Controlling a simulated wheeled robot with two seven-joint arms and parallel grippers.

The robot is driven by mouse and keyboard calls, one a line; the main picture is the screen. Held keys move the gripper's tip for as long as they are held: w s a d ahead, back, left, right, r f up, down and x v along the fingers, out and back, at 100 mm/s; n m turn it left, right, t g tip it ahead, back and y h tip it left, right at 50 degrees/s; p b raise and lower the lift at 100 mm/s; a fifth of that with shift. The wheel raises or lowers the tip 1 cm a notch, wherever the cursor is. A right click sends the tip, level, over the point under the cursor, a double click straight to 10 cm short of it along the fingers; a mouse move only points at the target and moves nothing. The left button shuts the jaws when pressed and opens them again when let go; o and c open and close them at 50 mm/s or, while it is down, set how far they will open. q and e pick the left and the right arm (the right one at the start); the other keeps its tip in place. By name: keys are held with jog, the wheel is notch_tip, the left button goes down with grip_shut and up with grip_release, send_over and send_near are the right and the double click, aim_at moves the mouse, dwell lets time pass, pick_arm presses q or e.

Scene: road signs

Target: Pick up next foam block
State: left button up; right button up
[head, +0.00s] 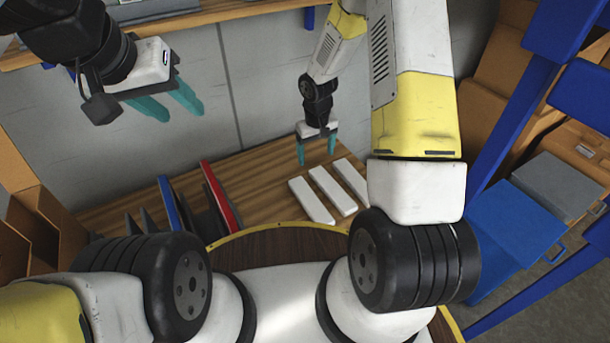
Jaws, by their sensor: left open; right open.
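Three white foam blocks lie side by side on the wooden table (264,163): a left block (311,201), a middle block (333,191) and a right block (352,180). My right gripper (316,152) points down, with its teal fingers apart and nothing between them. In the picture its fingertips are just above the far ends of the blocks; its exact height over the table is hard to tell. My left gripper (170,104) is open and empty, high at the upper left, away from the blocks.
Left of the blocks, a dark rack holds a red panel (221,195) and a blue panel (168,203) upright. A grey wall stands behind the table. Cardboard boxes (38,212) are at the left. Blue and grey bins (517,228) and blue posts are at the right.

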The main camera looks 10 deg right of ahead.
jog(key=g, duration=0.1)
send_over(310, 199)
jog(key=shift+n, duration=0.4)
jog(key=f, duration=1.2)
jog(key=shift+w+a+f, duration=0.1)
jog(key=shift+a+f, duration=0.1)
jog(key=shift+f, duration=0.15)
jog(key=f, duration=0.7)
jog(key=shift+d+f, duration=0.1)
jog(key=shift+d, duration=0.1)
jog(key=c, duration=1.4)
